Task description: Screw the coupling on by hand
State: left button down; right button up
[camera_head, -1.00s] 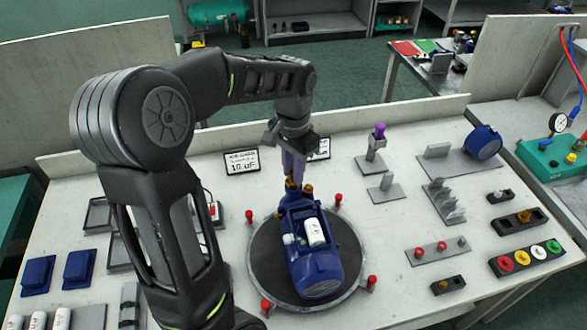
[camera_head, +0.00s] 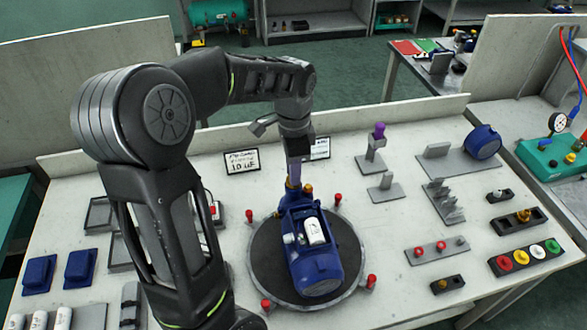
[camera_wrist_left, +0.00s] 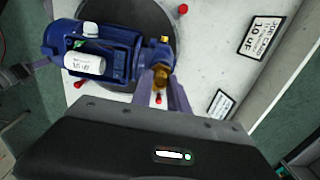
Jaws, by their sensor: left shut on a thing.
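The blue pump (camera_head: 313,265) with a white cylinder (camera_head: 314,231) on its side sits on the round dark turntable (camera_head: 352,262). It also shows in the left wrist view (camera_wrist_left: 118,42). A brass coupling (camera_wrist_left: 161,78) is at the pump's far end, by a smaller brass fitting. My left gripper (camera_head: 294,180) reaches down over this end with its purple-grey fingers. In the left wrist view its fingers (camera_wrist_left: 163,84) are closed around the coupling. The fingers partly hide the coupling, so I cannot tell how far it sits on the thread. My right gripper is not in view.
Red-capped posts (camera_head: 371,281) stand around the turntable. A sign (camera_head: 242,162) stands behind it. Grey holders (camera_head: 387,187) and a button strip (camera_head: 526,257) are on the right, blue parts (camera_head: 80,269) on the left. My left arm covers the table's left middle.

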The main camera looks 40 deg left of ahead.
pick_arm(q)
jog(key=m, duration=0.3)
jog(key=shift+f, duration=0.1)
jog(key=shift+m, duration=0.3)
jog(key=m, duration=0.3)
jog(key=shift+p, duration=0.35)
jog(key=c, duration=1.4)
grip_release()
jog(key=shift+o, duration=0.2)
jog(key=shift+n, duration=1.6)
